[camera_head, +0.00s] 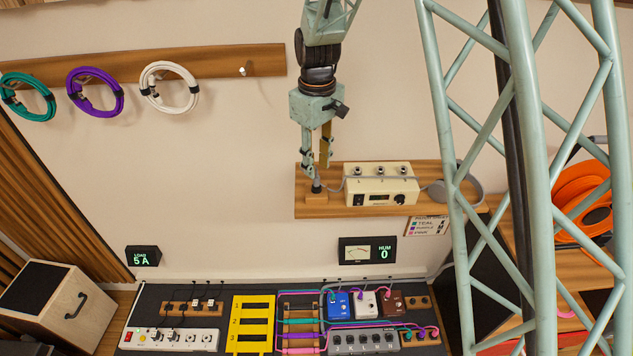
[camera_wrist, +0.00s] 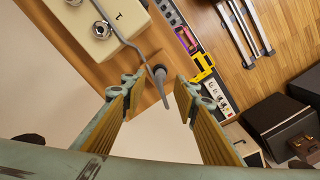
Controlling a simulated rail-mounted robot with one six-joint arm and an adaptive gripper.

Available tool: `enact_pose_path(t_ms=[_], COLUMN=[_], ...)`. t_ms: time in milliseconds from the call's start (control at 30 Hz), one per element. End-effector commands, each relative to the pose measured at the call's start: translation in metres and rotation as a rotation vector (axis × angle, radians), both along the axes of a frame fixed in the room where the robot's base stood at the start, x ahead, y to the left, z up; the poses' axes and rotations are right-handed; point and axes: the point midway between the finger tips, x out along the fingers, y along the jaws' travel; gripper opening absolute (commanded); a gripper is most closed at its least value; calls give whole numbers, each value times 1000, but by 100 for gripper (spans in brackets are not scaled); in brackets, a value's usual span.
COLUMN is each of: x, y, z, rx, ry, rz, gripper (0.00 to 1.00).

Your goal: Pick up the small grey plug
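The small grey plug (camera_head: 316,186) stands upright in a small wooden holder at the left end of the wall shelf (camera_head: 330,211). A grey cable runs from it past the cream box. In the wrist view the plug (camera_wrist: 160,75) appears in the gap between my fingertips, with its cable leading up to the left. My gripper (camera_head: 316,167) points down just above the plug. In the wrist view my gripper (camera_wrist: 156,88) is open, with a clear gap on both sides of the plug. I cannot tell how far the tips are above it.
The cream box (camera_head: 380,185) with jacks and a knob stands on the shelf right of the plug. Below lies a pedalboard with a yellow rack (camera_head: 251,325).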

Motion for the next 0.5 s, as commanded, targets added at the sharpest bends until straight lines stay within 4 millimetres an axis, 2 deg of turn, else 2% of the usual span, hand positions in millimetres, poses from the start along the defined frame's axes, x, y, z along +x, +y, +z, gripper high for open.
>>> enact_pose_path(t_ms=[167,500], x=[-1,0], y=[0,1], z=[-9,-39], rx=[-1,0], ry=[2,1], rz=[0,0], gripper=[28,28])
